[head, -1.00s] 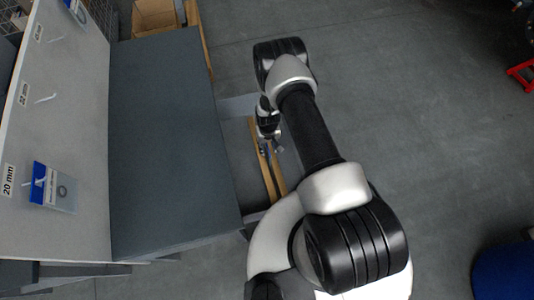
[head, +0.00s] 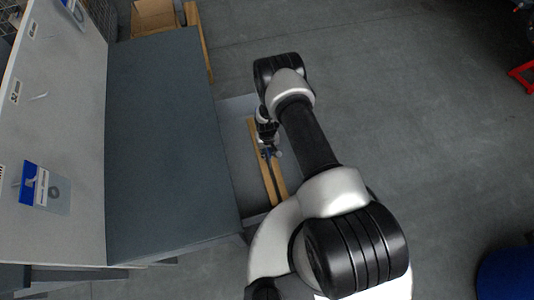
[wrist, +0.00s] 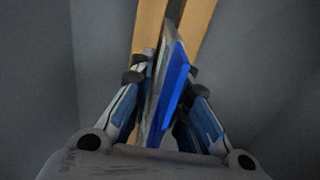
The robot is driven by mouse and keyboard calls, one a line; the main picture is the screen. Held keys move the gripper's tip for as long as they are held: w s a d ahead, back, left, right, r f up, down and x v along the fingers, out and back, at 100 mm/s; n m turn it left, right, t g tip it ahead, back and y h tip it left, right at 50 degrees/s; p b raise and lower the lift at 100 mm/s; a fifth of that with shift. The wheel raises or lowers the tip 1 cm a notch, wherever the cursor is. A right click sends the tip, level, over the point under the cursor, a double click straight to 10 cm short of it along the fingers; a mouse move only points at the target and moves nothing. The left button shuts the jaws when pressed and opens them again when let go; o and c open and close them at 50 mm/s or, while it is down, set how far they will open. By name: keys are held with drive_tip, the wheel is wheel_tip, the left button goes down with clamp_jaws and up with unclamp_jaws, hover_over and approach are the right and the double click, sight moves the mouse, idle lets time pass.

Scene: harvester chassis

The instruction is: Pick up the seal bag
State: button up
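The seal bag with its blue header (wrist: 178,78) stands nearly edge-on between the two fingers of my gripper (wrist: 168,80) in the wrist view. The left finger is very close to the bag's left side. The right fingertip is partly hidden behind the blue header, so I cannot tell whether both fingers press on it. In the head view my gripper (head: 271,154) points down over wooden slats beside the grey table, and the bag there is too small to make out.
Wooden slats (head: 272,185) lie below my gripper. A grey table (head: 165,140) stands close to its left. A pale board (head: 60,110) carries hooks and another blue-topped bag (head: 45,187). A cardboard box (head: 153,15) is at the back. Open floor lies to the right.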

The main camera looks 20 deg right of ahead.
clamp_jaws()
wheel_tip(320, 180, up, 20)
drive_tip(key=p, duration=0.7)
drive_tip(key=shift+r, duration=0.1)
idle(0.5)
